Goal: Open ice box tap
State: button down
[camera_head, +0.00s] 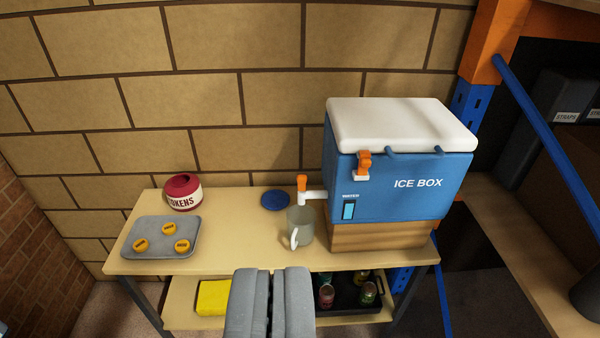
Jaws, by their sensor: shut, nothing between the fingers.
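The blue ice box (400,190) with a white lid (400,124) stands on a wooden block (375,237) at the right of the table. Its white tap (313,195) sticks out to the left and carries an upright orange handle (302,183). A grey-green mug (302,228) stands on the table below the tap. My gripper (271,272) is shut and empty at the bottom middle, in front of the table's front edge and apart from the tap and mug.
The table (230,230) also holds a grey tray (153,238) with yellow tokens, a red-and-white tokens pot (183,192) and a blue disc (275,200). A yellow cloth (213,297) and a black tray (345,299) of jars are on the lower shelf. A brick wall stands behind.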

aim_at(301, 179)
jog(key=z, duration=0.3)
jog(key=i, duration=1.25)
jog(key=u, duration=0.3)
